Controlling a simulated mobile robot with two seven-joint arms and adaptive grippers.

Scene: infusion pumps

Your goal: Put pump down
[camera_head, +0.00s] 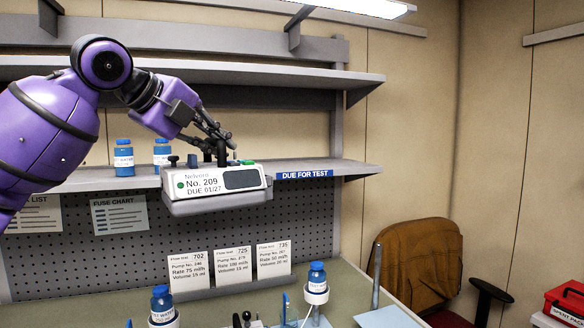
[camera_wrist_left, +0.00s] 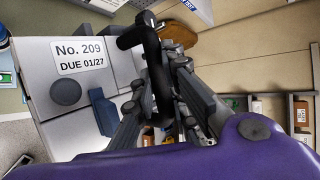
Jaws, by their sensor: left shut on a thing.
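The pump (camera_head: 212,190), a grey and white box labelled "No. 209, DUE 01/27", hangs from my left gripper (camera_head: 222,146). The gripper is shut on its black handle (camera_wrist_left: 155,65). The pump's label face (camera_wrist_left: 80,58) fills the left of the left wrist view. In the head view the pump covers part of the front edge of the shelf (camera_head: 345,168) marked "DUE FOR TEST" and reaches below that edge. Whether it touches the shelf cannot be told. My right gripper is not in view.
Two blue bottles (camera_head: 123,158) stand on the shelf left of the pump; its right end is clear. An upper shelf (camera_head: 300,75) runs above. Flow-test cards (camera_head: 232,265) and blue-capped bottles (camera_head: 317,280) stand below on the bench. A brown chair (camera_head: 415,265) is at right.

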